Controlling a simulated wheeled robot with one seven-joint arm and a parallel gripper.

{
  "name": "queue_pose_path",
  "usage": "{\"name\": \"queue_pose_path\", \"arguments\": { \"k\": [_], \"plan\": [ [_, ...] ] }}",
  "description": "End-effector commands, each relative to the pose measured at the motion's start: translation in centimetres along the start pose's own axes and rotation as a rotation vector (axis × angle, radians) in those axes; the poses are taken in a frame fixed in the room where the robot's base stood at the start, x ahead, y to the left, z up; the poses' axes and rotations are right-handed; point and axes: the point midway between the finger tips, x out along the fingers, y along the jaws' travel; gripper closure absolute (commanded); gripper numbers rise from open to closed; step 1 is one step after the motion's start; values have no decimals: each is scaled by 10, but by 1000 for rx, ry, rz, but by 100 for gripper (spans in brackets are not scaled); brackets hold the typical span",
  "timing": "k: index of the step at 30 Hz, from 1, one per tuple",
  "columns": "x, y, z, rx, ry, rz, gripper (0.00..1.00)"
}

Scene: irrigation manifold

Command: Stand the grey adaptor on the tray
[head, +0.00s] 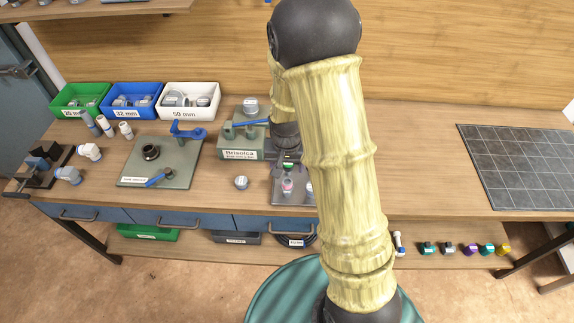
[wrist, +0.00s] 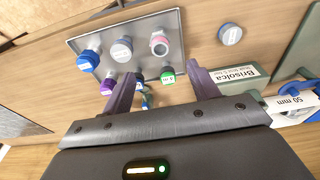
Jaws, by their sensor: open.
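My gripper (wrist: 160,70) is open and empty, above the tray's back edge, with the grey adaptor off to one side.
A plate with a blue-handled tool (head: 135,172) lies to the left. Green, blue and white bins (head: 190,112) stand at the back. A dark gridded mat (head: 520,165) lies at right; the bench before it is clear.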

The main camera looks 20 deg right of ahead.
Motion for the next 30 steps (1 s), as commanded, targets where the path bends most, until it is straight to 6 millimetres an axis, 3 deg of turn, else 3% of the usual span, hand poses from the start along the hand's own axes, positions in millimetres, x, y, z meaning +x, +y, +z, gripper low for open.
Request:
{"name": "queue_pose_path", "arguments": {
  "k": [22, 26, 30],
  "plan": [
    [-10, 1, 1, -3, 0, -2, 40],
    [-26, 5, 9, -29, 7, -14, 40],
    [-60, 15, 30, -94, 24, -37, 40]
  ]
}}
